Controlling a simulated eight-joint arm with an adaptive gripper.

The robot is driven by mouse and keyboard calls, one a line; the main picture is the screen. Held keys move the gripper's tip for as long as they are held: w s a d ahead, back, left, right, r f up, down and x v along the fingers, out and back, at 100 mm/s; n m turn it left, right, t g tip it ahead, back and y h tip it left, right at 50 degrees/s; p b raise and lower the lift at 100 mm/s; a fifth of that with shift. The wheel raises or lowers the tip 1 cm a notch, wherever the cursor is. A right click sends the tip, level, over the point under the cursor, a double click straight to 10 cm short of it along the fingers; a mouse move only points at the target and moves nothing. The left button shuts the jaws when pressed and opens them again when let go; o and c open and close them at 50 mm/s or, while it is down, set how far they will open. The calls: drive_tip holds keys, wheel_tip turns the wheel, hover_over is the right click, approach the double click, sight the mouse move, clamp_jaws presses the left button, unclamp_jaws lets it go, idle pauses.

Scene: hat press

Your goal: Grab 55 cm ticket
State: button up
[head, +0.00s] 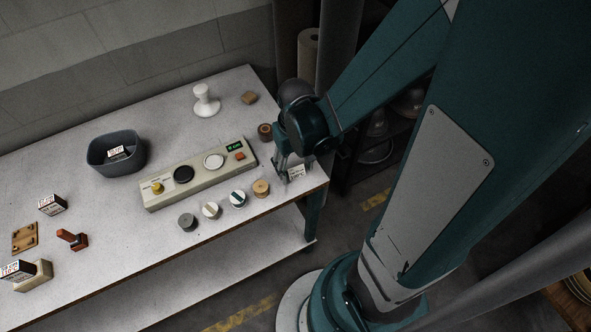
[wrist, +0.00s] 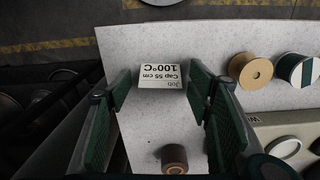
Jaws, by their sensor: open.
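The white ticket reading "Job Cap 55 cm 100°C" (wrist: 162,76) stands near the table's edge, its print upside down in the wrist view. In the head view the ticket (head: 297,172) shows at the table's right end, partly behind my gripper (head: 284,168). My gripper is open; in the wrist view its two green-padded fingers (wrist: 159,88) lie left and right of the ticket with gaps on both sides. Nothing is held. Whether the fingertips are level with the ticket or above it I cannot tell.
A brown spool (wrist: 174,158) stands near the right finger. A tan spool (wrist: 250,70) and a green-white one (wrist: 296,70) lie to the right. A control panel (head: 200,178), a dark bin (head: 96,164) and a wooden block (head: 36,281) with a card are farther left.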

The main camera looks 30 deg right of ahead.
sight(296, 167)
drive_tip(key=c, duration=0.7)
drive_tip(key=shift+r, duration=0.2)
drive_tip(key=shift+r+p, duration=1.3)
drive_tip(key=shift+r, duration=3.5)
